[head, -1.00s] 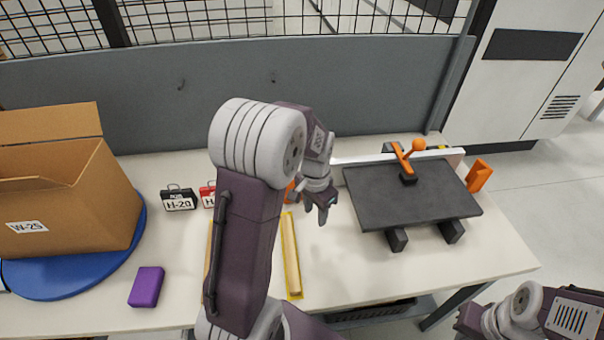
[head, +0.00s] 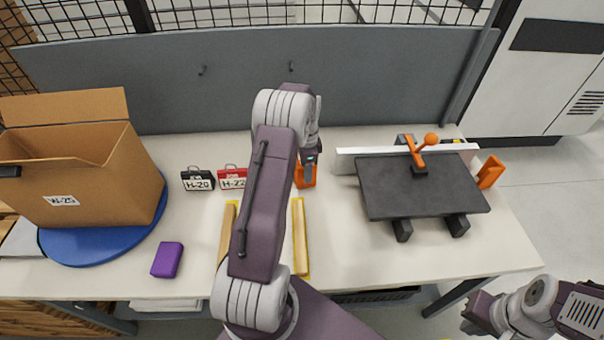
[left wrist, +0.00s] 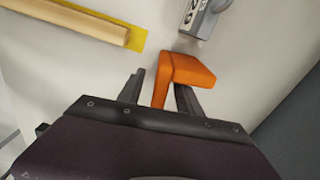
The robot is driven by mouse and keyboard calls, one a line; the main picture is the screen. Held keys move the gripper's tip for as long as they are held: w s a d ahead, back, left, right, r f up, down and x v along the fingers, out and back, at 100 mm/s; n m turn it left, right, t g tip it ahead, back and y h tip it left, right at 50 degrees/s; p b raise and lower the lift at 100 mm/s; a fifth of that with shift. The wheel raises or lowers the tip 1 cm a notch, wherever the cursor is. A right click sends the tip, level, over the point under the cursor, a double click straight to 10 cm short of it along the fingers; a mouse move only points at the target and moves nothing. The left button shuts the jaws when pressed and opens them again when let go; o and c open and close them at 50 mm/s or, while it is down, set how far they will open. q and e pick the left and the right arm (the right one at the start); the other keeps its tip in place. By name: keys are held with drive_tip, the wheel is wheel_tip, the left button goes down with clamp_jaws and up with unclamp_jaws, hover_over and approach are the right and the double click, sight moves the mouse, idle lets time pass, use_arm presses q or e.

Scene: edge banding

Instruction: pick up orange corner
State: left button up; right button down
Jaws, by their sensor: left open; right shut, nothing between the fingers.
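An orange corner (head: 306,177) stands on the table just right of the red case, partly hidden by my left gripper (head: 309,160). In the left wrist view the orange corner (left wrist: 188,70) is an angled block, with one leg reaching down between the two open fingers of my left gripper (left wrist: 159,88). Whether either finger touches it I cannot tell. A second orange corner (head: 490,172) is at the right end of the white strip. My right gripper (head: 474,318) is shut and empty at the lower right, away from the table things.
A black case (head: 197,178) and a red case (head: 233,176) stand left of my arm. Yellow-edged wooden strips (head: 300,237) lie in front. A dark plate (head: 420,187) with an orange-handled clamp (head: 420,150) is at right. A cardboard box (head: 95,195) and purple block (head: 167,260) are left.

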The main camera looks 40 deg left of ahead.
sight(306, 187)
use_arm(q)
drive_tip(key=f, duration=0.3)
drive_tip(key=shift+w+a+f+p, duration=0.15)
drive_tip(key=shift+w+f+p, duration=0.1)
drive_tip(key=shift+w+p, duration=0.15)
drive_tip(key=shift+s+f, duration=0.2)
drive_tip(key=shift+s, duration=0.05)
drive_tip(key=shift+s+d+r, duration=0.1)
drive_tip(key=shift+s+d, duration=0.2)
drive_tip(key=shift+w+a, duration=0.1)
drive_tip(key=shift+w, duration=0.05)
drive_tip(key=shift+c, duration=0.6)
drive_tip(key=shift+w+a+f, duration=0.15)
drive_tip(key=shift+w+f, duration=0.05)
drive_tip(key=shift+f, duration=0.05)
clamp_jaws()
drive_tip(key=shift+s+r, duration=0.15)
use_arm(e)
drive_tip(key=shift+s+d+r, duration=0.1)
drive_tip(key=shift+r, duration=0.4)
